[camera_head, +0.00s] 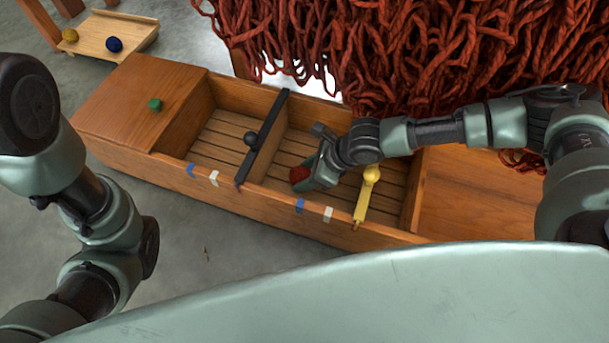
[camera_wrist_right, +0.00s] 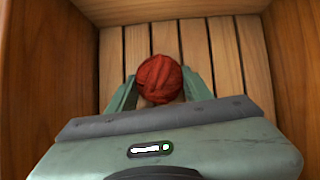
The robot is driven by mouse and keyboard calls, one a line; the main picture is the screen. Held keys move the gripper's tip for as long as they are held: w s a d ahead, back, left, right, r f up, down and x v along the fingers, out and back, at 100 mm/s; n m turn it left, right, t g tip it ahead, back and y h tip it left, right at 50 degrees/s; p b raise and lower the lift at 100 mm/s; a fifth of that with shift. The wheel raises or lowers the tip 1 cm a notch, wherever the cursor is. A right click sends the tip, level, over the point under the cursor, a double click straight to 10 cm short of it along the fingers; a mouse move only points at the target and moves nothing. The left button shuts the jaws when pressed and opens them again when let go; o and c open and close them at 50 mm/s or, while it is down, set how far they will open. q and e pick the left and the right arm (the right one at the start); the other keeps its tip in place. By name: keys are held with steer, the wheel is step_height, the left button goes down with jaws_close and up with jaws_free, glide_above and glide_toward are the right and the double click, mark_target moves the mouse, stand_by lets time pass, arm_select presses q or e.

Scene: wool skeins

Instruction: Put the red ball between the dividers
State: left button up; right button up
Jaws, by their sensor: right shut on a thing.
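The red ball (camera_head: 299,174) is a wound wool ball held between the fingers of my right gripper (camera_head: 308,178). It also shows in the right wrist view (camera_wrist_right: 160,79), with a green finger on each side and the slatted floor behind it. In the head view it appears between the black divider (camera_head: 268,128), which has a black knob, and the yellow divider (camera_head: 363,205), which has a yellow knob. My arm hides part of the yellow divider. I cannot tell whether the ball touches the floor. My left gripper is out of view.
The long wooden box (camera_head: 225,205) has blue and white marks on its near edge. A green knob (camera_head: 155,104) sits on its left lid. Red wool strands (camera_head: 400,50) hang behind it. A tray (camera_head: 110,32) with a yellow ball (camera_head: 69,35) and a blue ball (camera_head: 114,44) stands far left.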

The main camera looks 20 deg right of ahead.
mark_target(306, 173)
steer(key=o, duration=1.3)
steer(key=shift+f, duration=0.15)
steer(key=shift+o, duration=0.2)
steer(key=p+v, duration=0.4)
steer(key=v, duration=0.1)
steer(key=shift+w+r, duration=0.1)
steer(key=shift+r, duration=0.3)
steer(key=shift+p+v, duration=0.95)
steer(key=shift+d, duration=0.15)
